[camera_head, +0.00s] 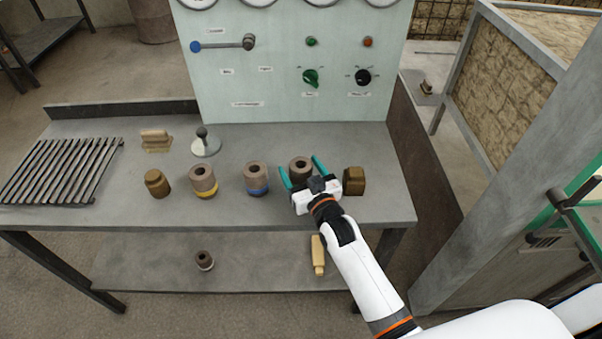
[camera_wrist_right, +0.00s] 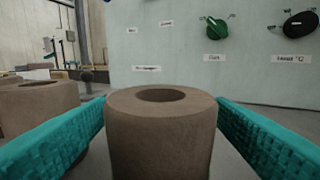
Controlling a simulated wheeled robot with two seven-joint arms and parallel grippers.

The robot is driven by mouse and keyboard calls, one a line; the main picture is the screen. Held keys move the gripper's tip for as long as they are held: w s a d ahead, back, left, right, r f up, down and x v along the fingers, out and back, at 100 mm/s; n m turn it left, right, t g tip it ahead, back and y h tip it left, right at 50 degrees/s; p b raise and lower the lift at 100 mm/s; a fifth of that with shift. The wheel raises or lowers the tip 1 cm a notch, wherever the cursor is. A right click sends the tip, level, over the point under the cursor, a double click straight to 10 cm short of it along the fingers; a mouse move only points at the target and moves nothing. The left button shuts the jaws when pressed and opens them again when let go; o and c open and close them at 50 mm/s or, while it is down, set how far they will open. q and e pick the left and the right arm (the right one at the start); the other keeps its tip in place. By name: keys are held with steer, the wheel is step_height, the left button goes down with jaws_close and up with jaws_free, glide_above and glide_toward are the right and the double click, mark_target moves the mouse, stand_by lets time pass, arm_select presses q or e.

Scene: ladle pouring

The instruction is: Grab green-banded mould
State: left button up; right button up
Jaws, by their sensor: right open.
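A brown cylindrical mould (camera_head: 300,164) with a hole in its top stands upright on the workbench. Its lower part is hidden behind my right gripper, so no band shows and I cannot confirm its colour. My right gripper (camera_head: 303,169) is open, with one teal finger on each side of this mould. In the right wrist view the mould (camera_wrist_right: 160,130) stands upright between the two fingers, with a visible gap on the right side. My left gripper is not in view.
A blue-banded mould (camera_head: 256,172) and a yellow-banded mould (camera_head: 203,175) stand to the left. A brown-gold block (camera_head: 354,181) stands close on the right. A control panel (camera_head: 280,95) rises behind, and a slatted rack (camera_head: 60,170) lies far left.

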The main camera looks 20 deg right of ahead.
steer(key=shift+w+a, duration=0.1)
steer(key=shift+w, duration=1.05)
steer(key=shift+s, duration=0.1)
steer(key=c, duration=1.2)
steer(key=shift+r, duration=0.15)
